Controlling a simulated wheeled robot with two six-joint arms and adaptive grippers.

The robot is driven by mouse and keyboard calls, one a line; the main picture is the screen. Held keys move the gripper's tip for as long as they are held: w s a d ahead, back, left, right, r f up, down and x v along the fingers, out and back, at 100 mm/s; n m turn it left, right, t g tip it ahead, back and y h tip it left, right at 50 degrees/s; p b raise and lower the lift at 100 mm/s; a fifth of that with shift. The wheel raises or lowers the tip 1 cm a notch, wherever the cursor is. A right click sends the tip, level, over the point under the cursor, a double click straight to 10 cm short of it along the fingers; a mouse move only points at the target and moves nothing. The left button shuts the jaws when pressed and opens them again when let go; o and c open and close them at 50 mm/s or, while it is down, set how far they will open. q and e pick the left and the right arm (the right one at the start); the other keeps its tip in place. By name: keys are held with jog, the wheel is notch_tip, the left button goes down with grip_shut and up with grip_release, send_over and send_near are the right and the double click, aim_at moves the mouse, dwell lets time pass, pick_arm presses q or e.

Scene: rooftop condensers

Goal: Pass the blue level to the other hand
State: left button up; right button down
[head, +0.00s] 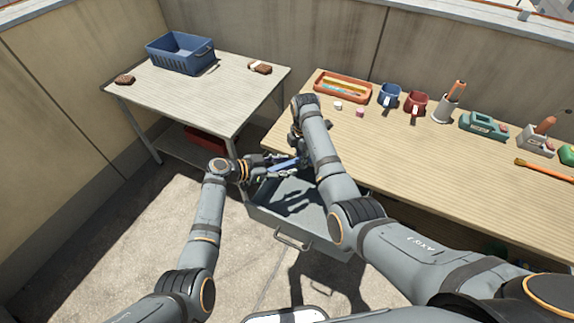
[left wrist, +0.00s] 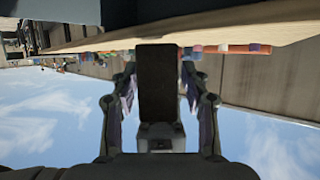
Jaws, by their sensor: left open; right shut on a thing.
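The blue level (head: 284,164) is in the air over the grey open drawer, between my two grippers in the head view. My right gripper (head: 299,150) is shut on it, its fingers partly hidden by my right arm. My left gripper (head: 268,168) is open at the level's left end. In the left wrist view the left gripper's fingers (left wrist: 158,95) stand apart, with a dark block-like shape (left wrist: 157,80) between them, gaps showing on both sides. I cannot tell if either finger touches the level.
The grey drawer (head: 268,217) is pulled out below the grippers. The left table (head: 190,98) holds a blue basket (head: 175,57).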

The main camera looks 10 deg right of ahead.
pick_arm(q)
jog(key=shift+x, duration=0.75)
grip_shut()
pick_arm(e)
jog(key=c, duration=1.1)
grip_release()
jog(key=shift+c, duration=0.2)
jog(key=shift+r, duration=0.1)
